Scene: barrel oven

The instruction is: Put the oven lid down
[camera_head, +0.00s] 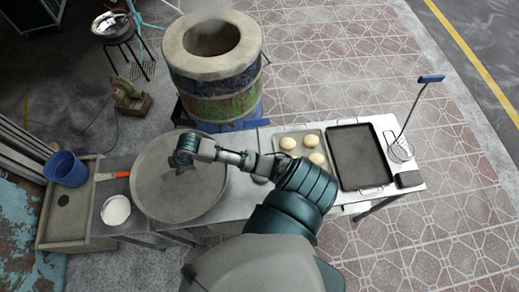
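The oven lid (178,195) is a large round grey disc over the left part of the metal table, and I cannot tell whether it touches the tabletop. My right gripper (178,160) is above the lid's upper middle, at the end of the arm that reaches in from the right. Its fingers are small and dark, so I cannot tell whether they are shut on a handle. The barrel oven (215,80) stands behind the table with its round top open and faint smoke above it. My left gripper is not in view.
A tray with several dough balls (288,143), a dark empty tray (360,158) and a wire skimmer (402,150) are on the right. A white bowl (116,210), an orange-handled tool (122,174) and a blue bucket (66,169) are at the left.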

